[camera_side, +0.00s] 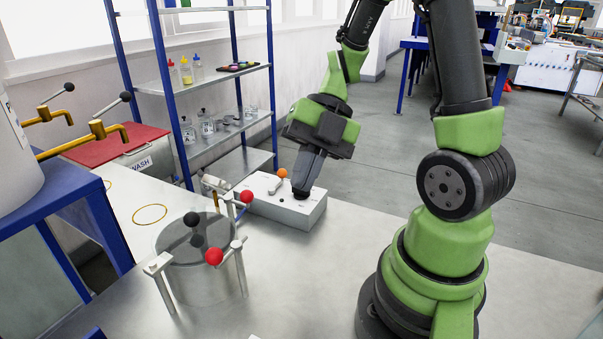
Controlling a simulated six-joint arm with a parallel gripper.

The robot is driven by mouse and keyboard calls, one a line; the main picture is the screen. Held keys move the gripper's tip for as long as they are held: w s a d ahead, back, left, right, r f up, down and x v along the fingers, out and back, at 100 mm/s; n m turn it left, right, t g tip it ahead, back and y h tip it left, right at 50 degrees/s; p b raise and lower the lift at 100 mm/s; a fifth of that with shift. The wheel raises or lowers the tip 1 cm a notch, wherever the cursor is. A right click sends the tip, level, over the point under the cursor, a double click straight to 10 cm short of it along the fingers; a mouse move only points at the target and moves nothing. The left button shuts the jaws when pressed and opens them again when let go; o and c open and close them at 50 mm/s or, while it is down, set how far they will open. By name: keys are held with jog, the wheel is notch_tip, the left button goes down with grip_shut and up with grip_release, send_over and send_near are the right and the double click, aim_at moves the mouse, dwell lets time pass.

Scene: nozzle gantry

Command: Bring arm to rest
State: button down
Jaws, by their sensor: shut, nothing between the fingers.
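My gripper (303,190) points down with its fingers shut and its tips at the top of a white control box (286,211). I cannot tell whether the tips touch the box or something on it. An orange-knobbed lever (282,173) stands on the box just left of my fingers. My green and black arm rises from its base on the right side of the table.
A clear lidded vessel (205,280) with red-knobbed clamps (214,256) stands left of the box. The metal table (330,290) is clear between the vessel and my base.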

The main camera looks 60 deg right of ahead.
jog(key=s+a+r+m+t+h, duration=0.1)
jog(key=r+m+t+h, duration=0.1)
jog(key=m, duration=0.8)
jog(key=s+a+r+m+t+h, duration=0.1)
jog(key=s+r+m+t+h, duration=0.1)
jog(key=r+m, duration=0.3)
jog(key=s+a+r+m+t+h, duration=0.1)
jog(key=r+m, duration=0.3)
jog(key=m, duration=1)
jog(key=shift+s+a+m+t+h, duration=0.25)
jog(key=shift+s+t+h, duration=0.25)
jog(key=shift+t, duration=0.3)
jog(key=c, duration=1.8)
grip_release()
jog(key=shift+r, duration=0.1)
